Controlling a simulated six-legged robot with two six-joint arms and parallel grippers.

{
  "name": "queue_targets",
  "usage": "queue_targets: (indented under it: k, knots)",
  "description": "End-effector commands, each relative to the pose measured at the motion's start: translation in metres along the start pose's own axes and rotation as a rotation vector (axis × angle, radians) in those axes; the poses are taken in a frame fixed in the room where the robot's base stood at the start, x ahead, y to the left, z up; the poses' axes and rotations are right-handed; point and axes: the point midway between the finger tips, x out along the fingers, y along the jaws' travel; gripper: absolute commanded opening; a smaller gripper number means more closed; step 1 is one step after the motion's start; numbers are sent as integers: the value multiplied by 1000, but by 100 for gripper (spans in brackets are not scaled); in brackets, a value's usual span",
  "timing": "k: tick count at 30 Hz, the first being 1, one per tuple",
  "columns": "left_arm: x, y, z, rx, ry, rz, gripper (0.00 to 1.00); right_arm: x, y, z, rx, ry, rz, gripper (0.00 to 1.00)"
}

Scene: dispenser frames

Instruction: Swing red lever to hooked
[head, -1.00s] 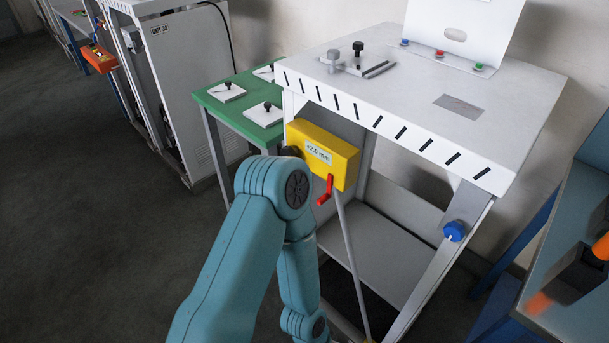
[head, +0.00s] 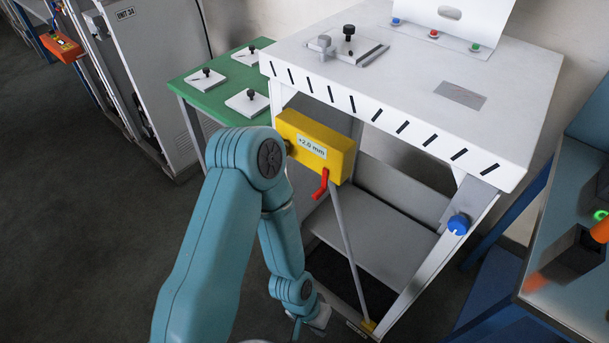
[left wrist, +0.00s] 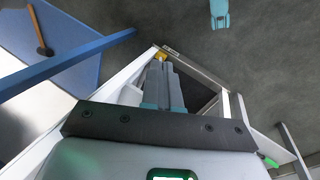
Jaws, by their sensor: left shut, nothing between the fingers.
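The red lever (head: 320,184) hangs from the lower front of the yellow box (head: 318,145) labelled "+2.0 mm", under the white table's front edge. It slants down and to the left. A thin grey rod (head: 350,250) runs from below the box to a yellow foot (head: 369,326) low on the frame. My left arm reaches down in front of the frame. My left gripper (head: 320,318) is low, well below the lever and left of the yellow foot. In the left wrist view its fingers (left wrist: 162,88) are together and empty. The lever is not recognisable there. My right gripper is out of view.
The white table (head: 400,85) carries a small clamp fixture and a panel with coloured buttons. A blue knob (head: 458,224) is on its right leg. A green table (head: 205,98) with white plates stands behind left. A blue bench (head: 570,220) is at right. Floor is clear at left.

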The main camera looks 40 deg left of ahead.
Motion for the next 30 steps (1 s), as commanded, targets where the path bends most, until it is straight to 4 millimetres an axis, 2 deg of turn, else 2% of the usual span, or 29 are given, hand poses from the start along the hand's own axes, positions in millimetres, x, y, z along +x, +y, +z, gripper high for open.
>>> queue_targets:
  k: [1, 2, 3, 5, 6, 8, 9, 12, 15, 16, 18, 21, 30]
  knots:
    - [-32, 8, -14, 6, 19, -3, 0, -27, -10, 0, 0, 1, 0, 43]
    - [-50, 8, -30, 13, 34, -6, 0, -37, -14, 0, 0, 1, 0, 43]
    - [-65, 1, -57, 31, 54, -10, 0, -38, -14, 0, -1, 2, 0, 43]
    - [-89, -13, -95, 60, 80, -11, 0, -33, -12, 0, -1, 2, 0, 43]
    - [-112, -22, -119, 82, 99, -9, 0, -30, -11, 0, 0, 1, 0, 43]
    - [-154, -35, -150, 119, 128, 0, 0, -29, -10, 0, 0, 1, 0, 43]
    - [-186, -43, -166, 146, 148, 8, 0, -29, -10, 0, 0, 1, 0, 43]
    - [-259, -56, -190, 218, 193, 31, 0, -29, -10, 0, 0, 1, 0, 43]
    - [-317, -63, -197, 281, 229, 48, 0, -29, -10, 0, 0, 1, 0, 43]
    - [-330, -65, -198, 298, 238, 53, 0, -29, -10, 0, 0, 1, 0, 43]
    - [-354, -66, -197, 329, 251, 60, 0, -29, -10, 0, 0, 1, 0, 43]
    - [-371, -66, -195, 354, 259, 66, 0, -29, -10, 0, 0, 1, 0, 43]
    - [-372, -66, -195, 358, 257, 69, 0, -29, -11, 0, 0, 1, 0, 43]
